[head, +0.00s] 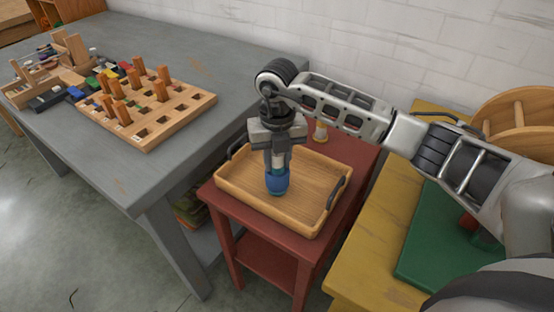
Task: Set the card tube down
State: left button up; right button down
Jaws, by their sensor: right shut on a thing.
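My right gripper (279,155) points straight down over the wooden tray (232,189) and is shut on the card tube (277,183). The tube hangs upright below the fingers. Its lower part is deep blue and a paler part shows between the fingers; the gripper hides its top. The tube's lower end shows against the tray floor, near the middle of the tray. I cannot tell whether it touches the floor. My left gripper is out of view.
The tray has dark handles and stands on a small red table (222,204). A small pale object (320,131) stands behind it. A grey table (180,45) at left bears a wooden peg board (150,137). A yellow table (372,270) with a green board (425,240) is at right.

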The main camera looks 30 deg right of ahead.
jog(key=shift+f, duration=0.2)
jog(key=c, duration=1.1)
grip_release()
jog(key=shift+r, duration=0.1)
jog(key=shift+r, duration=0.3)
notch_tip(320, 180, up, 10)
jog(key=shift+r, duration=0.85)
